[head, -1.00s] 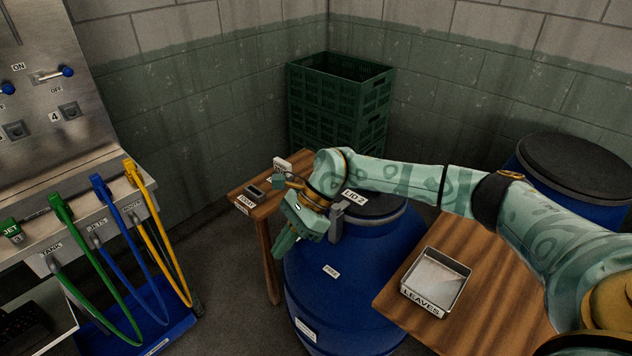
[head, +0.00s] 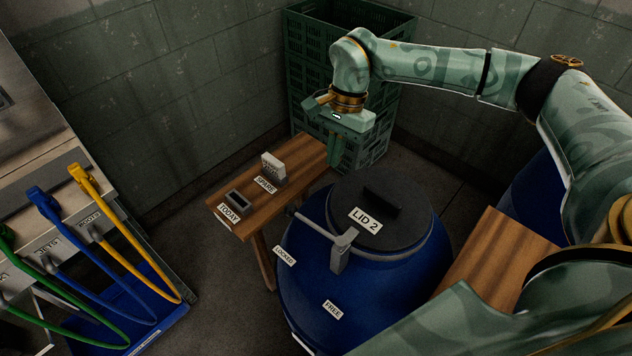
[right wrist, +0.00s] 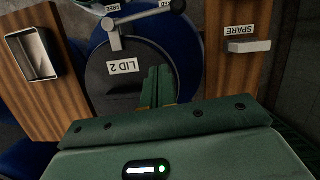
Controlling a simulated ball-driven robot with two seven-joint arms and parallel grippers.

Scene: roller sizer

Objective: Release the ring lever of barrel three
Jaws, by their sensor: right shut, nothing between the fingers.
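A blue barrel (head: 310,290) stands in the middle of the head view, with a black lid (head: 403,226) marked LID 2. No number three is readable on it. Its grey ring lever (head: 318,227) is hinged at a bracket on the near rim and its bar points left, on the side of the LOCKED label (head: 285,256). The FREE label (head: 333,310) is nearer the front. The lever also shows in the right wrist view (right wrist: 145,15). My right gripper (head: 334,163) is shut and empty, fingers down, behind the barrel and apart from the lever. My left gripper is out of view.
Green crates (head: 300,75) stand behind. Hoses (head: 130,245) hang at the left. A LEAVES tray (right wrist: 32,55) sits on the other table.

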